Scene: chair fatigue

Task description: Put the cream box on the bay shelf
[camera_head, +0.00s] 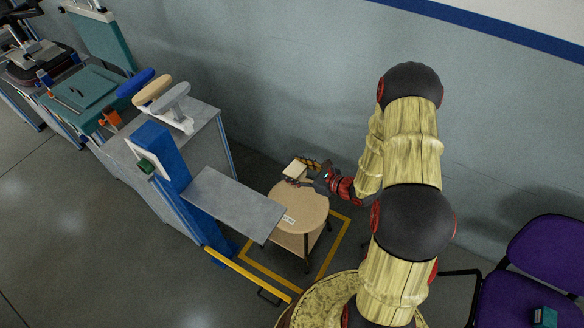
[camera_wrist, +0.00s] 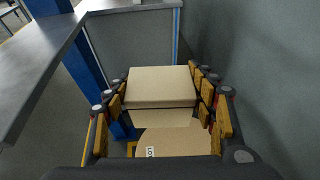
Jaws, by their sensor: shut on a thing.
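The cream box (camera_head: 295,168) is at the far edge of the round wooden stand (camera_head: 304,209) in the head view. My gripper (camera_head: 316,177) is shut on it from the right. In the wrist view the cream box (camera_wrist: 161,87) sits between my gripper's fingers (camera_wrist: 163,101), with the stand (camera_wrist: 180,145) below it. I cannot tell whether the box touches the stand's top. A flat grey shelf (camera_head: 235,203), likely the bay shelf, juts from a blue post and is bare. It also shows at the left of the wrist view (camera_wrist: 30,60).
The blue post (camera_head: 160,165) and a grey cabinet (camera_head: 212,145) stand left of the stand. Yellow floor lines (camera_head: 262,270) frame the stand. The wall is close behind my gripper. Purple chairs (camera_head: 540,260) are at the right. Padded parts (camera_head: 155,90) lie on the cabinet.

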